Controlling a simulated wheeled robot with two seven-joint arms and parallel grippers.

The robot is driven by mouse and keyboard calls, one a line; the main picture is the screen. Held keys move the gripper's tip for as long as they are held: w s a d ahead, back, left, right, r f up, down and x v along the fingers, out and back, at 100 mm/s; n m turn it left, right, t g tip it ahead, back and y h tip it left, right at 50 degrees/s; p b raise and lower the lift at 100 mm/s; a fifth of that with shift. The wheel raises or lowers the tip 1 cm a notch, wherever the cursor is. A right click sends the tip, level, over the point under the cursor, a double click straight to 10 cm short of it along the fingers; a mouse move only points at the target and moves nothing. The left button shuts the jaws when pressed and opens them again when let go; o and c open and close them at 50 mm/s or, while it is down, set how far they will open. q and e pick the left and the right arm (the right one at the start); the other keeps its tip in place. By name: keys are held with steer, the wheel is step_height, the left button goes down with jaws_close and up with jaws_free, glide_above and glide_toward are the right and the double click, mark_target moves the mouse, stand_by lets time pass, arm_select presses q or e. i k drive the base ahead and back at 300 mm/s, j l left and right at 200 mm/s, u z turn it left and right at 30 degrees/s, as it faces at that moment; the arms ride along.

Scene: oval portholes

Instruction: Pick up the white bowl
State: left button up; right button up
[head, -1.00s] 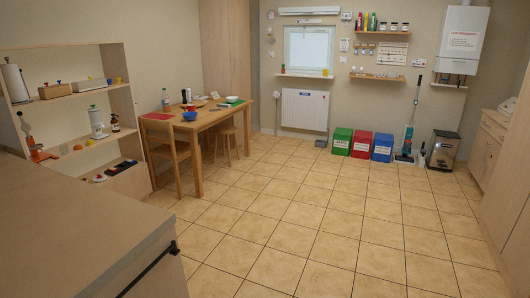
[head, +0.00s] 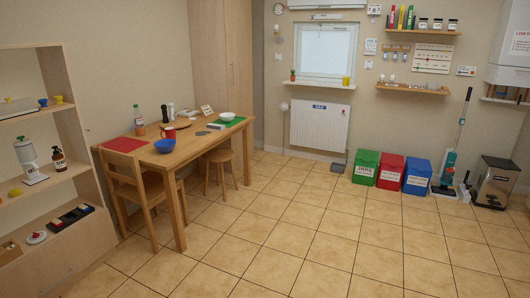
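The white bowl (head: 227,117) sits on the green mat (head: 236,123) at the far right end of the wooden table (head: 205,138). It looks upright, and nothing covers it. Neither of my grippers shows in the head view, so both are away from the bowl as far as I can see.
A blue bowl (head: 164,146), red mug (head: 169,132) and bottle (head: 139,126) stand on the table. A chair (head: 135,190) and stool (head: 220,166) stand at its near side. A shelf unit (head: 75,115) is at left. The tiled floor (head: 300,215) is clear.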

mark_target(227, 118)
steer(key=i, duration=1.6)
steer(key=i+l, duration=0.1)
steer(key=i, duration=1.45)
steer(key=i+u, duration=0.1)
steer(key=i, duration=1.5)
